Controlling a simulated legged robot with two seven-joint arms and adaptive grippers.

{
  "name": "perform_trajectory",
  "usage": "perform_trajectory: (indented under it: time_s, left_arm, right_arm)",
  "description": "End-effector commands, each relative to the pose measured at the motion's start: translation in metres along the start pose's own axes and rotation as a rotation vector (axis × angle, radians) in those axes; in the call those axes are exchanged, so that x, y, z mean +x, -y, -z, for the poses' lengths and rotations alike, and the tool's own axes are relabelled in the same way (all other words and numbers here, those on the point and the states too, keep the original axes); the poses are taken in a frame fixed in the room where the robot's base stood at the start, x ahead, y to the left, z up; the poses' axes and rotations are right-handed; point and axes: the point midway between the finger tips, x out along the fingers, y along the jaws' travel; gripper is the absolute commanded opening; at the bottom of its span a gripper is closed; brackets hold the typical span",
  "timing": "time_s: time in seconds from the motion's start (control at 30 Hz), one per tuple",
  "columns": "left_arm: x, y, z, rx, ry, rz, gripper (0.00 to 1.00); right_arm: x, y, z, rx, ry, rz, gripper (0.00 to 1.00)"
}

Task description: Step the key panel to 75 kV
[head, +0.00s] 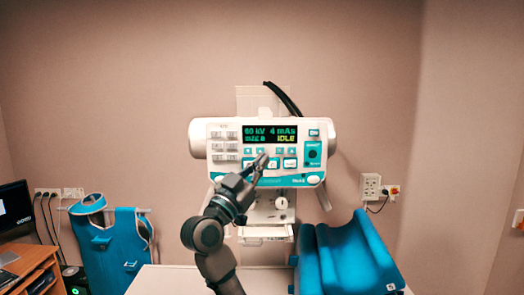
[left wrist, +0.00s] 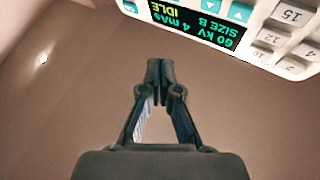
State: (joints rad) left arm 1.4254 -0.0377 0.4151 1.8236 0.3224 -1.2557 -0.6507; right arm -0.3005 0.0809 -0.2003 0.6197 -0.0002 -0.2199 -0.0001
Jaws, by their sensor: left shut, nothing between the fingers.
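The key panel (head: 218,165) is a white unit with teal keys on the far wall. Its display (head: 270,134) reads 60 kV, 4 mAs and IDLE. In the left wrist view the display (left wrist: 190,22) appears upside down at the top right and also reads SIZE B. My left gripper (head: 262,161) is shut and empty, its tip in front of the small arrow keys below the display in the head view. In the left wrist view the closed fingertips (left wrist: 160,66) point up, below the panel's edge. Whether they touch a key I cannot tell. My right gripper is not in view.
A blue apron (head: 125,245) hangs on the left wall beside a wooden desk (head: 35,268) with a monitor (head: 14,212). A blue padded piece (head: 350,258) stands at the right on a pale tabletop (head: 170,280). Wall sockets (head: 370,186) are at the right.

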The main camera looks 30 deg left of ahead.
Motion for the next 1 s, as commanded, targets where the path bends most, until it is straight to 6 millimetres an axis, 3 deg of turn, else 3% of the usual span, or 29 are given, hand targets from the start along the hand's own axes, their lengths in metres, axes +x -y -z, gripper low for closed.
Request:
perform_trajectory:
  time_s: [0.43, 1.0]
  left_arm:
    - [0.041, 0.030, -0.029, 0.001, 0.002, 0.000, 0.00]
    - [0.048, 0.035, -0.035, 0.000, 0.000, 0.001, 0.00]
  right_arm:
    - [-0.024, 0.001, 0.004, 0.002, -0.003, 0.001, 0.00]
    - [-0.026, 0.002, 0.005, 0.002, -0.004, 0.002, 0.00]
